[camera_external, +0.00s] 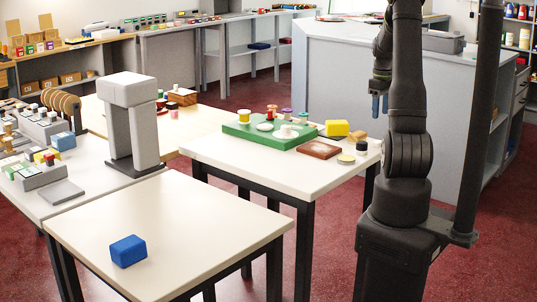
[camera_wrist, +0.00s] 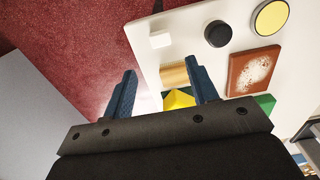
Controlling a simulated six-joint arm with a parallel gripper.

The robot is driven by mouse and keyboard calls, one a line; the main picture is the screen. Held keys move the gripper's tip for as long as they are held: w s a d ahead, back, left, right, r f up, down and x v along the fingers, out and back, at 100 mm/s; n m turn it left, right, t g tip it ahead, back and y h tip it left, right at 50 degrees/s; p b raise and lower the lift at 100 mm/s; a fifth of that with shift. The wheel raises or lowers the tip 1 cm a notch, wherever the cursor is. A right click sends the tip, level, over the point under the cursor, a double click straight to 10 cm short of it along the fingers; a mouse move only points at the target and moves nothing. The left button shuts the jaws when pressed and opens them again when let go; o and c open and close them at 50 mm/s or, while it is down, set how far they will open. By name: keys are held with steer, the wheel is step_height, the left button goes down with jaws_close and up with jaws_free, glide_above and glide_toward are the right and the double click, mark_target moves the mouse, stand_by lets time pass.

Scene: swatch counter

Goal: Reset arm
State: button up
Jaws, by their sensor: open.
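My gripper (camera_external: 380,104) is raised beside my upright arm in the external view, above and to the right of the middle table. In the wrist view its two blue fingers (camera_wrist: 162,92) are apart with nothing held between them. Beyond the fingers, the wrist view shows red floor and the edge of the white table. A yellow block (camera_wrist: 179,99) shows between the fingers in the picture, lying on the table well beyond them.
The middle table holds a green board (camera_external: 245,130), a yellow block (camera_external: 337,128), a brown tile (camera_external: 319,150) and a black-topped jar (camera_external: 362,146). A blue block (camera_external: 128,251) lies on the otherwise bare front table (camera_external: 190,215). A grey counter (camera_external: 330,75) stands behind.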

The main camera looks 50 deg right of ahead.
mark_target(378, 142)
step_height(378, 142, down, 10)
steer(key=shift+f, duration=0.2)
step_height(378, 142, up, 3)
steer(key=shift+r, duration=0.5)
